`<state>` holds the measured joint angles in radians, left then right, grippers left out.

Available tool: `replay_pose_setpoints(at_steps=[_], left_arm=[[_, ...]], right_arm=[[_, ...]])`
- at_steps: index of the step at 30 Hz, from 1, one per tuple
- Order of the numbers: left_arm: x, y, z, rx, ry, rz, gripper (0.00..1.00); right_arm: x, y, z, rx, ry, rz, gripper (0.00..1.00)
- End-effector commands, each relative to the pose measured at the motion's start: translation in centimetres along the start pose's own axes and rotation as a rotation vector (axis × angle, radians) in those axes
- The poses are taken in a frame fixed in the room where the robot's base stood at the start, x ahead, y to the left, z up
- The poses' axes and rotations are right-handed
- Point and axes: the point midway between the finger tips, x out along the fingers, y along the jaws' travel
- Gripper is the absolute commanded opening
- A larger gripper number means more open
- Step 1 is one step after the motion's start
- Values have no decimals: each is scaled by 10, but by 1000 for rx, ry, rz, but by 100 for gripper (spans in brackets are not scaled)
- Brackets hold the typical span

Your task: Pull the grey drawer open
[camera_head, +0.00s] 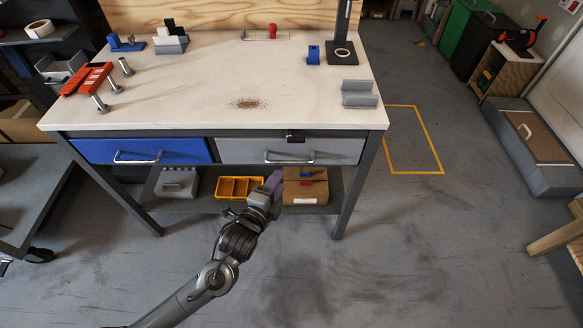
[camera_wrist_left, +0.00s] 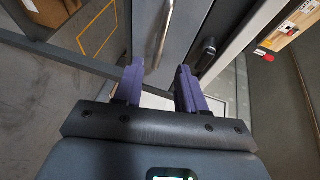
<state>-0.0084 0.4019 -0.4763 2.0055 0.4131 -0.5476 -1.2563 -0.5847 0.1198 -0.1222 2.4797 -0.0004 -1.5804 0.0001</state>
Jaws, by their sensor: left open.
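The grey drawer (camera_head: 240,150) is at the right under the bench top, its front flush beside the blue drawer. Its silver bar handle (camera_head: 289,160) runs across the front. My left gripper (camera_head: 275,180) is below and slightly left of the handle, in front of the bench. In the left wrist view, the purple fingers of this gripper (camera_wrist_left: 158,70) are open and empty. The handle (camera_wrist_left: 164,32) shows ahead, in line with the gap between them, with the grey drawer front (camera_wrist_left: 188,28) behind it. My right gripper is not in view.
A blue drawer (camera_head: 140,151) is on the left. The lower shelf holds a yellow bin (camera_head: 240,188) and a cardboard box (camera_head: 305,188). The floor in front is clear.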

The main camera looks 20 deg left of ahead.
Motion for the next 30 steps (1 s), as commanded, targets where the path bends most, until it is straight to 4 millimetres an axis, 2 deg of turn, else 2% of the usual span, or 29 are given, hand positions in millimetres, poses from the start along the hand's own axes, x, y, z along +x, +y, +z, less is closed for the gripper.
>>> replay_pose_setpoints(at_steps=[18,24,30], left_arm=[[88,2,1,-1,-2,-1,40],[100,1,0,0,-1,0,40],[102,0,0,0,-1,1,40]], right_arm=[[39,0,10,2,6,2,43],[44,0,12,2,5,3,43],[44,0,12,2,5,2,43]])
